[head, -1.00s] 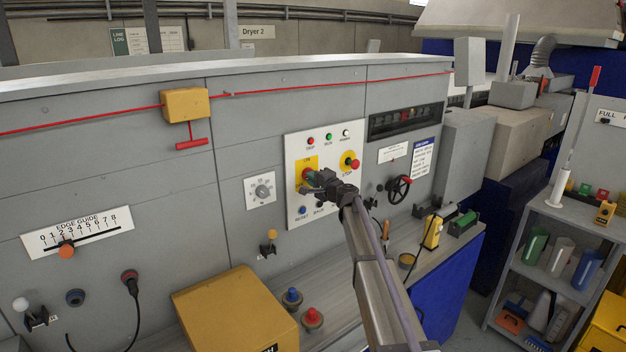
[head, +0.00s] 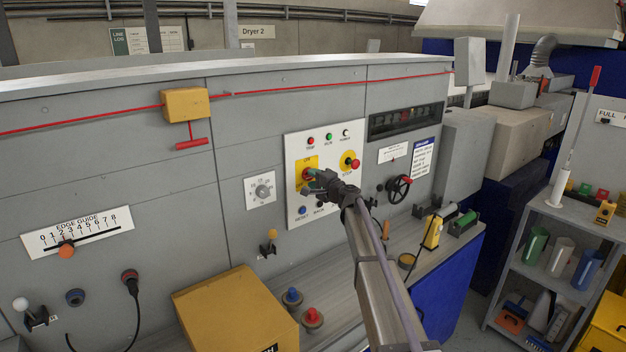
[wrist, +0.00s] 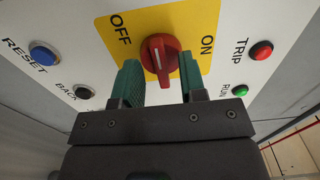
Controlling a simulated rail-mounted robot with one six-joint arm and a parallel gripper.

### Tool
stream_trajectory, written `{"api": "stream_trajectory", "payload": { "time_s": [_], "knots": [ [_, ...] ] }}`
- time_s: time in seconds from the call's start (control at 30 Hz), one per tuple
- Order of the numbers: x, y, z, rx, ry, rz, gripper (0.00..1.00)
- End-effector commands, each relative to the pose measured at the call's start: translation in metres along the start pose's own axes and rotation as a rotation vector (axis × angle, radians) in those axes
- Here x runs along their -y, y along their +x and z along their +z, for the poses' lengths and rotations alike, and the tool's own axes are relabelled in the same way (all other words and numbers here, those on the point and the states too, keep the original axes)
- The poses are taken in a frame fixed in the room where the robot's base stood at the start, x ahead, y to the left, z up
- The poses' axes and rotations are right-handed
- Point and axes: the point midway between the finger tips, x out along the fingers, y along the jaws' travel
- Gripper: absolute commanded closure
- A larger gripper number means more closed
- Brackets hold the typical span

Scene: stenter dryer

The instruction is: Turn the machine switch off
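The machine switch is a red rotary knob (wrist: 160,57) with a white mark, on a yellow plate (wrist: 181,19) lettered OFF and ON. In the wrist view its bar stands roughly upright, between OFF on the left and ON on the right. In the head view the red switch (head: 308,174) is partly hidden by my gripper (head: 316,183). In the wrist view my gripper (wrist: 159,76) is open, with one green-padded finger on each side of the knob's lower part. Gaps show between the knob and both fingers.
A blue RESET button (wrist: 44,57), a black button (wrist: 84,91), a red TRIP lamp (wrist: 261,51) and a green RUN lamp (wrist: 240,90) surround the switch. A red STOP button on yellow (head: 351,162) is close right. A yellow box (head: 235,308) stands below left.

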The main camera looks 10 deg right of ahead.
Motion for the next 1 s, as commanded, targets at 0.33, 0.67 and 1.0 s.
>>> {"api": "stream_trajectory", "payload": {
  "time_s": [0.33,0.67,1.0],
  "knots": [
    [0.000,-0.082,0.002,-0.003,0.000,0.000,0.62],
    [0.000,-0.101,0.000,0.000,-0.001,0.000,0.62],
    [-0.061,-0.161,0.087,0.324,-0.283,0.312,0.62]
  ]
}}
